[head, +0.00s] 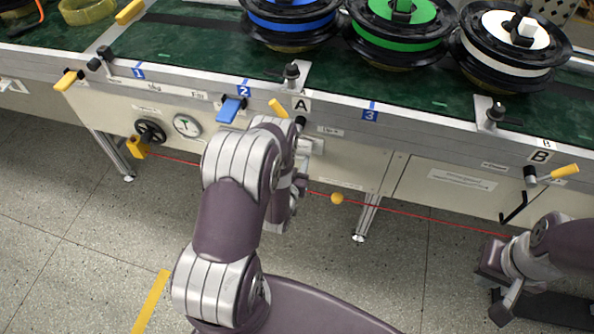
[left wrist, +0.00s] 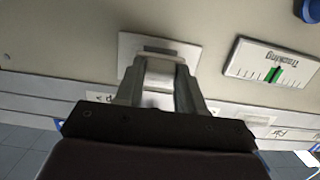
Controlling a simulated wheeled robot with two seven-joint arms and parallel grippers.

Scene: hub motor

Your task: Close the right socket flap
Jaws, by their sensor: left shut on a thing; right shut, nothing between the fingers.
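The socket shows in the left wrist view as a pale square plate (left wrist: 128,50) on the beige panel. Its light grey flap (left wrist: 160,73) stands out from the plate between the fingers of my left gripper (left wrist: 158,85), which is shut on it. In the head view the socket (head: 313,145) is on the table's front below label A, partly hidden by my left arm. The left gripper's fingertips are hard to make out there. My right gripper (head: 501,296) is shut and empty at the lower right, away from the panel.
A gauge labelled Tracking (left wrist: 272,65) is beside the socket. A red cord (head: 410,221) with a yellow ball (head: 337,198) runs low along the table front. Blue, green and white-banded hubs (head: 400,25) stand on the green belt. The floor in front is mostly open.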

